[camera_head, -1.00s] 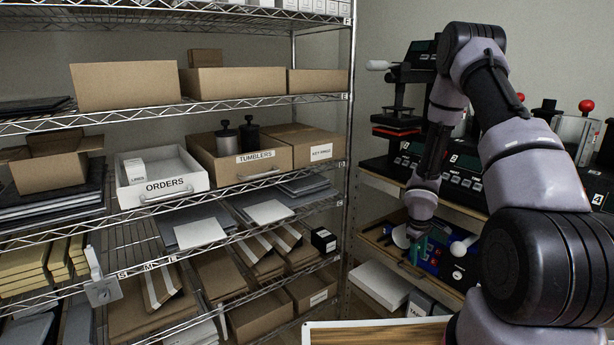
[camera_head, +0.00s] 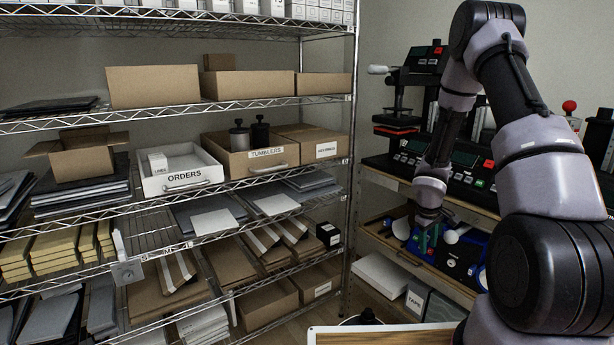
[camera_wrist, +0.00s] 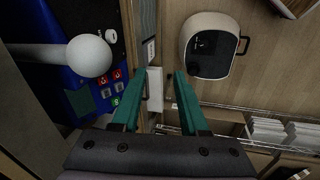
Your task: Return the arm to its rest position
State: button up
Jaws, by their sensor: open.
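My gripper (camera_head: 427,240) is at the end of my arm, which reaches down to the lower shelf of the bench at the right. In the wrist view its two green fingers (camera_wrist: 158,105) stand apart with nothing between them. The blue press (camera_wrist: 75,85) with a white ball knob (camera_wrist: 90,55) is just left of the fingers, apart from them. In the head view the blue press (camera_head: 476,248) is right of the gripper, partly hidden by my arm.
A wire shelf rack (camera_head: 345,130) with boxes fills the left. Several black presses (camera_head: 470,175) stand on the bench above the gripper. A wood-topped surface (camera_head: 385,335) is at the front.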

jog(key=s+a+r+m+t+h, duration=0.1)
jog(key=s+r+m, duration=0.15)
jog(key=r, duration=1.05)
jog(key=s+r+m+t, duration=0.1)
jog(key=s+r+m, duration=0.15)
jog(key=r, duration=1.05)
jog(key=s+a+r+m+t+y, duration=0.1)
jog(key=s+a+r+m+y, duration=0.1)
jog(key=s+a+r, duration=0.4)
jog(key=s+a+r+m+t+y, duration=0.2)
jog(key=s+a+r, duration=0.4)
jog(key=s+r, duration=0.5)
jog(key=s+y, duration=0.1)
jog(key=s, duration=0.2)
jog(key=shift+s+r+m+t, duration=0.2)
jog(key=shift+r+m+t, duration=0.1)
jog(key=shift+m, duration=0.1)
jog(key=shift+a, duration=0.1)
